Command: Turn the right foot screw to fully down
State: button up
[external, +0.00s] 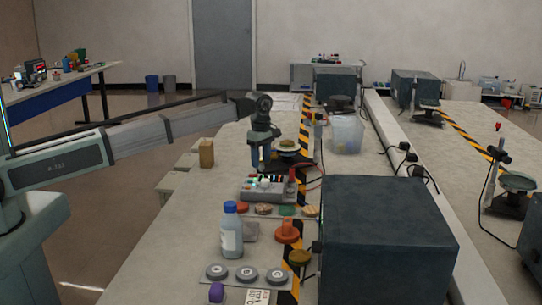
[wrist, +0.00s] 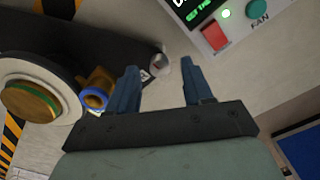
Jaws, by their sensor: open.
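My gripper (external: 261,158) points down at the left side of a small instrument with a black base (external: 297,167) and a round greenish top (external: 286,144). In the wrist view its two blue fingers are apart, with nothing gripped between them (wrist: 160,76). A small silvery knob (wrist: 161,65), seemingly a foot screw, shows between the fingertips at the end of the black base (wrist: 118,38). I cannot tell whether the fingertips are level with it. The knob is not distinguishable in the external view.
A brass-and-blue knob (wrist: 95,97) and a white round part with a green-gold centre (wrist: 30,100) lie left of the fingers. A panel with a red switch (wrist: 215,36) is at upper right. A blue-capped bottle (external: 231,232) and a large dark box (external: 385,240) stand nearer the camera.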

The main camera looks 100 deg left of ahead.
jog(key=shift+f, duration=0.55)
jog(key=shift+c, duration=0.2)
grip_shut()
